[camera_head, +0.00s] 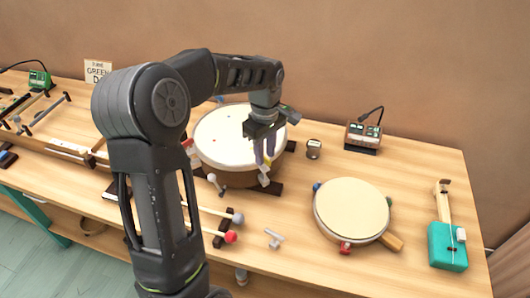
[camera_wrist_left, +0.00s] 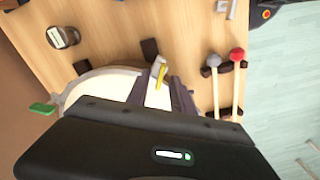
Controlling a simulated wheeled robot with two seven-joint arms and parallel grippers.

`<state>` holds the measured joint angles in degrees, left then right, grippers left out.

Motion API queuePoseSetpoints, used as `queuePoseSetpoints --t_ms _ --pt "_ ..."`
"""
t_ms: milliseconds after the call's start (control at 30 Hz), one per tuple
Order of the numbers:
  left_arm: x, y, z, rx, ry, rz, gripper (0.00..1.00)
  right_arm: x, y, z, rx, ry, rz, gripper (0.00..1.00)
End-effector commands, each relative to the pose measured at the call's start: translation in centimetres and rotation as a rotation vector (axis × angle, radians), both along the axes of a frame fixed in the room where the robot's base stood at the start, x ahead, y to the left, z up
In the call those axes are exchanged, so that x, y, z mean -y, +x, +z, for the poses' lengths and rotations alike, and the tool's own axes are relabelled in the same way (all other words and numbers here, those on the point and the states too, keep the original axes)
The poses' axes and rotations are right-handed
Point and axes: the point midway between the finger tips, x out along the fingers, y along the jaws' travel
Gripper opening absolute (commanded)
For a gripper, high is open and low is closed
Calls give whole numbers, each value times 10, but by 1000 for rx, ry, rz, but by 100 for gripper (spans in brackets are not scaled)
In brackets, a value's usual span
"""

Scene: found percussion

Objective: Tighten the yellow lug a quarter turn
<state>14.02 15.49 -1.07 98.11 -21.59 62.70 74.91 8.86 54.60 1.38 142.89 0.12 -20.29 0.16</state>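The large drum (camera_head: 222,135) with a cream head lies at the back middle of the table; it also shows in the left wrist view (camera_wrist_left: 98,84). The yellow lug (camera_wrist_left: 160,74) with a pale grey end is at the drum's rim in the left wrist view. In the head view, my fingers partly hide the lug's place. My left gripper (camera_head: 264,158) points down over the drum's front right rim. In the left wrist view, its fingers (camera_wrist_left: 157,92) are apart, one on each side of the lug, with gaps visible. My right gripper is in neither view.
A smaller round drum (camera_head: 351,209) with coloured lugs lies to the right. Mallets with a red head (camera_head: 231,237) and a grey head (camera_head: 238,218) lie in front. A small grey T-shaped piece (camera_head: 273,238), a metal can (camera_head: 313,149) and a teal box instrument (camera_head: 447,246) stand apart.

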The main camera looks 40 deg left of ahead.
Motion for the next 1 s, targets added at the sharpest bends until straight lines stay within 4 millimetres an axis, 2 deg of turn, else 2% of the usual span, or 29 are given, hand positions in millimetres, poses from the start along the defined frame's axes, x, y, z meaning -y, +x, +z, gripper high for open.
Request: queuePoseSetpoints --t_ms 100,367,700,1000 --pt "0 -1 -7 -2 -1 0 28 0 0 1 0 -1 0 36" --pt "0 0 -7 0 -1 0 27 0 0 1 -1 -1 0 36" --pt "0 0 -7 0 -1 0 0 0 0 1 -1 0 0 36" --pt "0 0 -7 0 -1 0 0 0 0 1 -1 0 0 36"
